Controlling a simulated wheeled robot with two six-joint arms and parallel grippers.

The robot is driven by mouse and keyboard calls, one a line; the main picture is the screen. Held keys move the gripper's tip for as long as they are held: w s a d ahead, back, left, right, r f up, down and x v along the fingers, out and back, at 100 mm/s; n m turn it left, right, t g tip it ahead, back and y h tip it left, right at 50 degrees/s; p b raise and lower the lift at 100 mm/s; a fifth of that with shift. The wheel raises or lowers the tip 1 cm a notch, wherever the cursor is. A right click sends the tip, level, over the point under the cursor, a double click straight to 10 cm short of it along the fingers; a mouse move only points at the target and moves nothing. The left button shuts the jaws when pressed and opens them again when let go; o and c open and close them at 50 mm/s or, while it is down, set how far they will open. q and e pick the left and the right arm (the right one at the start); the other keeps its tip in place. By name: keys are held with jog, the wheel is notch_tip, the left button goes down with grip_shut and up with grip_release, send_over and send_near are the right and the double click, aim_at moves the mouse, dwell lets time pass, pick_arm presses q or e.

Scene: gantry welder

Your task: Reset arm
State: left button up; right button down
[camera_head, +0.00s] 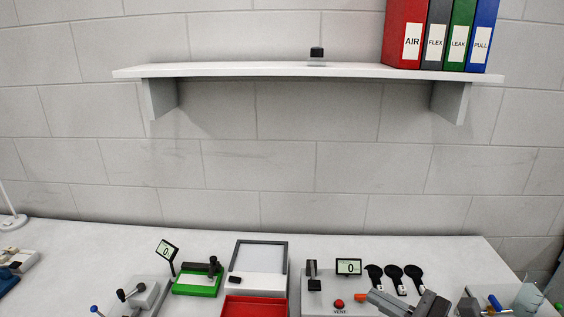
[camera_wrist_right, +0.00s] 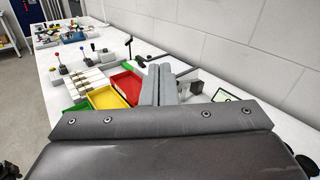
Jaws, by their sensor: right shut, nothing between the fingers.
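My right gripper (camera_head: 390,303) shows at the bottom right of the head view, low over the bench by the panel with the red button. In the right wrist view its two grey fingers (camera_wrist_right: 160,82) lie together, shut with nothing between them. My left gripper is not in view.
The white bench (camera_head: 90,240) holds a panel with a red VENT button (camera_head: 339,303), black-handled tools (camera_head: 394,273), a green fixture (camera_head: 198,285) and a red tray (camera_head: 252,306). A yellow tray (camera_wrist_right: 104,98) shows in the wrist view. A wall shelf (camera_head: 250,70) carries binders (camera_head: 440,35).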

jog(key=s+d+r+m+t+h, duration=0.1)
jog(key=d+r+m+t+h, duration=0.35)
jog(key=m, duration=0.65)
jog(key=s+d+r+m+t+h, duration=0.1)
jog(key=d+r+m+t+h, duration=0.1)
jog(key=d+m+t+h, duration=0.6)
jog(key=s+d+f+m+g+h, duration=0.4)
jog(key=f+m, duration=0.3)
jog(key=m, duration=0.4)
jog(key=s+d+f+m+g+h, duration=0.2)
jog(key=d+f+m+g+h, duration=0.15)
jog(key=f+m+g, duration=0.55)
jog(key=s+a+f+m+g+y, duration=0.35)
jog(key=s+f, duration=0.25)
jog(key=s, duration=0.2)
jog(key=s+a+f+m+g+y, duration=0.2)
jog(key=s+a+f+m+g, duration=0.35)
jog(key=s, duration=0.25)
jog(key=s+f+x, duration=0.1)
jog(key=s+x, duration=0.2)
jog(key=x, duration=0.9)
jog(key=s+a+f+x, duration=0.1)
jog(key=s+x, duration=0.2)
jog(key=x, duration=1)
jog(key=s+a+f+g, duration=0.1)
jog(key=s+f, duration=1.3)
jog(key=f, duration=0.1)
jog(key=shift+s+n, duration=0.3)
jog(key=shift+s, duration=0.05)
